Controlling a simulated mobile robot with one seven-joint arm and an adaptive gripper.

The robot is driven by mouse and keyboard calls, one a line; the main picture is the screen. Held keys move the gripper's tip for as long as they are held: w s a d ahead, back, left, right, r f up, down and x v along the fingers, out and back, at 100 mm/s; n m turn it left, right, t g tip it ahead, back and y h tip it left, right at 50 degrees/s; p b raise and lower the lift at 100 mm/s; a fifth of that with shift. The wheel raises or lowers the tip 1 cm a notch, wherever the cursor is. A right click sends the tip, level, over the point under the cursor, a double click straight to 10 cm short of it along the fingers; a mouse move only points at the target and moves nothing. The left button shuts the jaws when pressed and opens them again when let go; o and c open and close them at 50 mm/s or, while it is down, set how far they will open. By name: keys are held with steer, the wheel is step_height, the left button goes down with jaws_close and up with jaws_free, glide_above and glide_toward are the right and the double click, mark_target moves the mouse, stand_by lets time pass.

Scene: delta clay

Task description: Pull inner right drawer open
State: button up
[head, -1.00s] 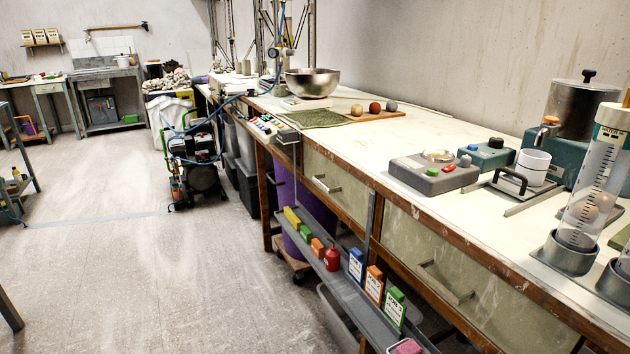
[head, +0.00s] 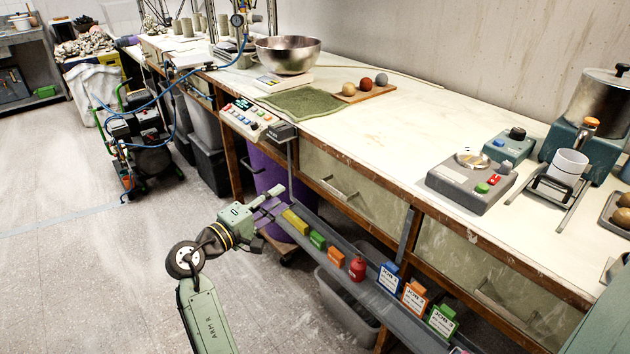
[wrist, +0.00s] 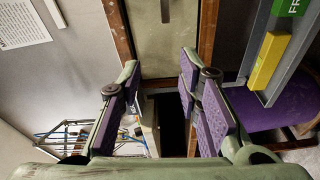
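Two pale green drawers with bar handles are set in the bench front in the head view. The nearer-to-middle drawer (head: 375,203) has its handle (head: 338,188) facing the aisle; the other drawer (head: 450,255) is at the right, its handle (head: 500,300) lower. Both look flush with the wooden frame. My gripper (head: 276,203) is in front of the bench, left of and below the first handle, apart from it. In the wrist view my gripper (wrist: 160,85) is open and empty, its purple pads apart. A pale drawer front (wrist: 168,50) and part of its handle (wrist: 165,10) show beyond.
A grey rail tray (head: 330,275) with coloured blocks, a red bottle and several labelled boxes runs along the bench front below the drawers, close to my gripper. A purple bin (head: 268,180) stands under the bench.

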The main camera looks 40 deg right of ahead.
mark_target(333, 191)
steer(key=s+d+g+p, duration=0.1)
steer(key=d, duration=0.4)
steer(key=s+d+g+p, duration=0.1)
steer(key=d, duration=0.4)
steer(key=s+d+f+m+g+p, duration=0.1)
steer(key=d, duration=0.3)
steer(key=shift+s+d+f+h, duration=0.1)
steer(key=shift+s+d+h, duration=0.2)
steer(key=shift+d, duration=0.1)
steer(key=shift+c, duration=0.2)
jaws_close()
